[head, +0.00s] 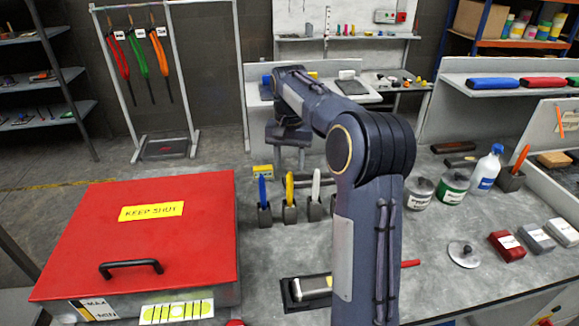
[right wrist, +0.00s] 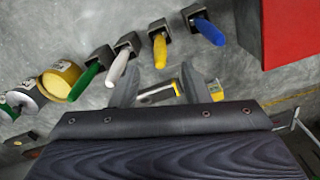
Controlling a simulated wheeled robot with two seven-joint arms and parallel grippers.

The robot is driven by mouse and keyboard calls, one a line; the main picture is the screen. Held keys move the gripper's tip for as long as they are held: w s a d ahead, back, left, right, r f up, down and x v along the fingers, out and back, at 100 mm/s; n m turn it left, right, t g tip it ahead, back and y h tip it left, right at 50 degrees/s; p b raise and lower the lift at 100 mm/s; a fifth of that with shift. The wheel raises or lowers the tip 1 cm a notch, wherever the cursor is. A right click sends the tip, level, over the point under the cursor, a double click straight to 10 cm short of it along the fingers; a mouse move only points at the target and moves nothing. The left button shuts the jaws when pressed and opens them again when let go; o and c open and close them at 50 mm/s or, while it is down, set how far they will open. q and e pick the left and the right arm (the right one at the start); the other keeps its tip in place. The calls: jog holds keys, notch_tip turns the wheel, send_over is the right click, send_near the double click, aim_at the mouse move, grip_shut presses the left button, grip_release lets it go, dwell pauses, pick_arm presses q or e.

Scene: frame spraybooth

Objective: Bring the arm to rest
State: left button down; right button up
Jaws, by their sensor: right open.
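My right arm (head: 368,245) rises from the bottom of the head view, bends at a high joint and reaches to the far left. Its gripper end (head: 287,135) hangs above the counter behind the row of upright tool holders, with its fingers hard to make out. In the right wrist view the two fingers of my right gripper (right wrist: 160,88) stand apart. A dark bar with a pale and yellow part (right wrist: 158,95) shows between them on the counter below; nothing appears gripped. My left gripper is not in view.
Holders with blue (head: 262,192), yellow (head: 289,186) and white (head: 316,186) handles stand below the gripper. A red lidded box (head: 190,235) marked KEEP SHUT is at left. Cans (head: 453,188) and a bottle (head: 486,168) stand right of my arm.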

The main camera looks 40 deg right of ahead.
jog(key=shift+s, duration=0.1)
dwell(0.4)
jog(key=s+a+r+n+t+y, duration=0.1)
jog(key=s+a+n+t+y, duration=0.4)
jog(key=s+a, duration=1.3)
jog(key=s+a+f+n+h, duration=0.1)
jog(key=s+a+f+n, duration=0.1)
jog(key=s+f, duration=0.3)
jog(key=s+a, duration=0.1)
jog(key=s, duration=0.2)
jog(key=shift+s+a+f+n+t, duration=0.2)
jog(key=shift+s+a+n+t, duration=0.1)
jog(key=shift+s+a+n, duration=0.1)
jog(key=shift+d, duration=0.1)
jog(key=shift+c, duration=0.6)
